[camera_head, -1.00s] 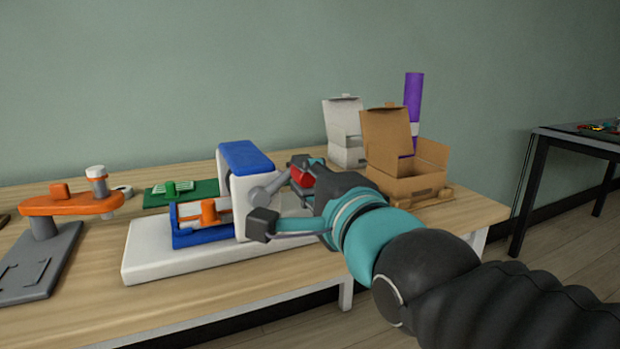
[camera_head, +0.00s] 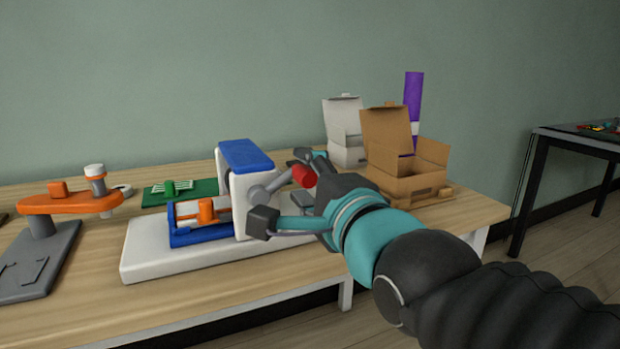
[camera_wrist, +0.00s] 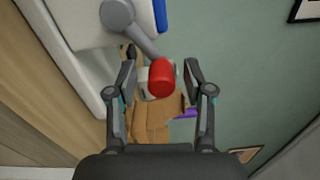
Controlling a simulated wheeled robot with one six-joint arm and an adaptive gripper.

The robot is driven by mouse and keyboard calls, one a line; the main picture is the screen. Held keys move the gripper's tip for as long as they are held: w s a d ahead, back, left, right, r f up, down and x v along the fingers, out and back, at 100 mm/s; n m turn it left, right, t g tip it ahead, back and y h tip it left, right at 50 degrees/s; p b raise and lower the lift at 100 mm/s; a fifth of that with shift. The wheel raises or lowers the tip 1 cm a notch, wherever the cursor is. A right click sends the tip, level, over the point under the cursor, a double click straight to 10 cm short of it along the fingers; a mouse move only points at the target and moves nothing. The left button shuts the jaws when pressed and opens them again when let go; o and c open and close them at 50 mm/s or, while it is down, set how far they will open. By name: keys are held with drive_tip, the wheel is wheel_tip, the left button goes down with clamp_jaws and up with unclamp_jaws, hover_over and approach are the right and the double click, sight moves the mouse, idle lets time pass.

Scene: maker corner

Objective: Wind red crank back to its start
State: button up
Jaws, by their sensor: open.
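The red crank handle (camera_head: 304,175) sits at the end of a grey crank arm (camera_head: 272,187) on the right side of the white and blue machine (camera_head: 247,155). In the wrist view the red handle (camera_wrist: 161,77) lies between my two fingers, apart from both. The grey crank arm (camera_wrist: 135,27) runs from it up and left to a round hub. My gripper (camera_head: 290,188) is open around the handle, and also shows in the wrist view (camera_wrist: 160,78). In the head view, one finger is in front and one behind.
An open cardboard box (camera_head: 405,184) and a white box (camera_head: 345,148) stand to the right, with a purple tube (camera_head: 413,100) behind. An orange-topped grey stand (camera_head: 68,204) and a green board (camera_head: 180,194) are to the left. The table front is clear.

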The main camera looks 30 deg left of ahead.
drive_tip(key=v, duration=1.2)
drive_tip(key=shift+w, duration=0.1)
